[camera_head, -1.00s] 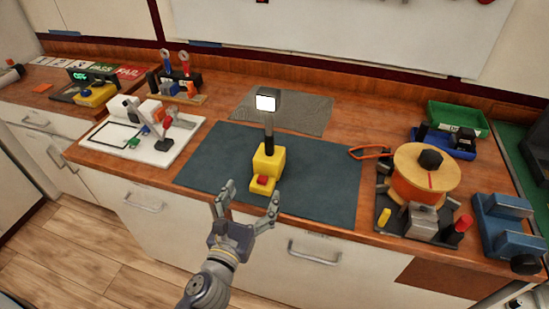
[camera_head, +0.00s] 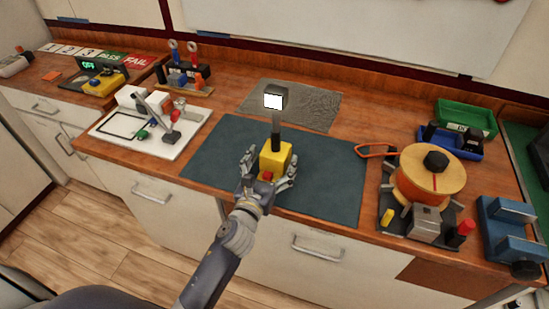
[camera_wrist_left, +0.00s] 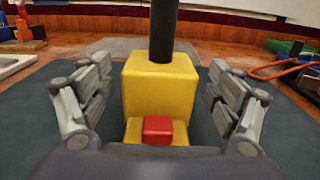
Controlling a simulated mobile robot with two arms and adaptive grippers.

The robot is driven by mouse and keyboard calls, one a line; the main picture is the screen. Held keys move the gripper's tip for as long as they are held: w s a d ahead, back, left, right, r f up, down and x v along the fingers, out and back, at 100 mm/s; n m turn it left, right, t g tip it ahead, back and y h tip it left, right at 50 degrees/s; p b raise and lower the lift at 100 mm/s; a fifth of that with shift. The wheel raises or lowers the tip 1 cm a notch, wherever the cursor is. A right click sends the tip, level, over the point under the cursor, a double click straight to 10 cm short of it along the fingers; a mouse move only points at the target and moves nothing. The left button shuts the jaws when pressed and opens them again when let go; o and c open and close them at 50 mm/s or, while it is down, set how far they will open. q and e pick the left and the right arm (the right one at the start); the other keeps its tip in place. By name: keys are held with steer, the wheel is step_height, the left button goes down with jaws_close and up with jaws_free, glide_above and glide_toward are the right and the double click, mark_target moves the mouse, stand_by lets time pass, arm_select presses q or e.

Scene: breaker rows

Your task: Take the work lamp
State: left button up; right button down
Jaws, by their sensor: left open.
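The work lamp has a yellow base (camera_head: 275,158), a dark upright post and a lit white square head (camera_head: 275,98). It stands upright on the dark mat (camera_head: 335,180). A red button sits on the base's low front step; it shows in the left wrist view (camera_wrist_left: 158,130). My left gripper (camera_head: 267,172) is open, with one finger on each side of the yellow base. In the left wrist view gaps show between the base (camera_wrist_left: 160,85) and both fingers. The lamp head is outside that view. My right gripper is not in view.
A white board (camera_head: 150,140) with parts lies left. A grey mesh sheet (camera_head: 310,108) lies behind the lamp. Green and blue bins stand back right.

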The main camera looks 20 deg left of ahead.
arm_select(q)
steer(key=shift+w+f, duration=0.1)
steer(key=shift+w, duration=0.9)
steer(key=shift+s, duration=0.1)
steer(key=shift+c, duration=0.3)
steer(key=c, duration=1.4)
steer(key=shift+c, duration=0.4)
steer(key=shift+r, duration=0.25)
